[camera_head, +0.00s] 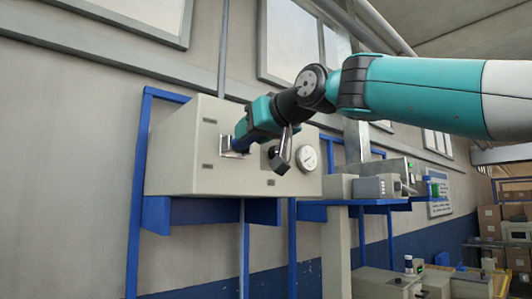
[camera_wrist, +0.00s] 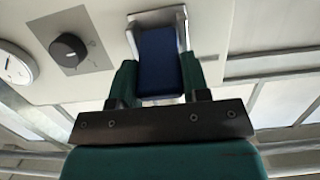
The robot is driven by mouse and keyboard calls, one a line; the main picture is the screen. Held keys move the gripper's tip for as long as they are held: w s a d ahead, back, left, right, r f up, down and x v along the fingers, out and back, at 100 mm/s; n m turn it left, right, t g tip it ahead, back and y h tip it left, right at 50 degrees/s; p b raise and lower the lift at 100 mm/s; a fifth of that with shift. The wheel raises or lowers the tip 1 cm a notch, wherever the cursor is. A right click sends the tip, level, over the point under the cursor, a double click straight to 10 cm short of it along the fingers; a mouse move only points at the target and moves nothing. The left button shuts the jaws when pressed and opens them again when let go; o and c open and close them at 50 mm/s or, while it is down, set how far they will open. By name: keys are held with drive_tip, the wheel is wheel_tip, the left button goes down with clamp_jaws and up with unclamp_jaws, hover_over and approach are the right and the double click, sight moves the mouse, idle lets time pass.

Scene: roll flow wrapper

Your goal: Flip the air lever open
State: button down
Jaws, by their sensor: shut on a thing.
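The air lever (camera_wrist: 160,62) shows in the wrist view as a blue handle in a pale metal bracket on the front of a beige box. My gripper (camera_wrist: 158,80) has its two green fingers on either side of the blue handle and is shut on it. In the head view, my gripper (camera_head: 234,143) reaches the left part of the beige box (camera_head: 180,165). The lever there (camera_head: 230,153) is largely hidden by the gripper, with only part of its metal bracket showing. I cannot tell the lever's exact angle.
A black knob (camera_wrist: 68,50) on a grey plate and a round gauge (camera_wrist: 14,64) are beside the lever. The gauge also shows in the head view (camera_head: 307,158). A blue frame (camera_head: 136,200) supports the box. Shelved equipment (camera_head: 372,187) stands to the right.

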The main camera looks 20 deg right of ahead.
sight(243, 145)
wheel_tip(243, 145, down, 2)
drive_tip(key=t+b, duration=0.1)
drive_tip(key=b, duration=0.3)
drive_tip(key=shift+s+f+t+y, duration=0.1)
drive_tip(key=shift+f+t+y, duration=0.1)
drive_tip(key=shift+t+y, duration=0.15)
drive_tip(key=t+b, duration=0.1)
drive_tip(key=b, duration=0.3)
drive_tip(key=f+t+y+b, duration=0.1)
drive_tip(key=t+b, duration=0.1)
drive_tip(key=b, duration=0.2)
drive_tip(key=shift+f+b, duration=0.3)
drive_tip(key=shift+b, duration=0.1)
drive_tip(key=t+b, duration=0.1)
drive_tip(key=b, duration=0.1)
drive_tip(key=t+y+b, duration=0.1)
drive_tip(key=b, duration=0.1)
drive_tip(key=shift+f+t+b, duration=0.35)
drive_tip(key=shift+w+t+y+b, duration=0.3)
drive_tip(key=shift+t+y+b, duration=0.15)
drive_tip(key=shift+t+b, duration=0.35)
drive_tip(key=c, duration=0.6)
unclamp_jaws()
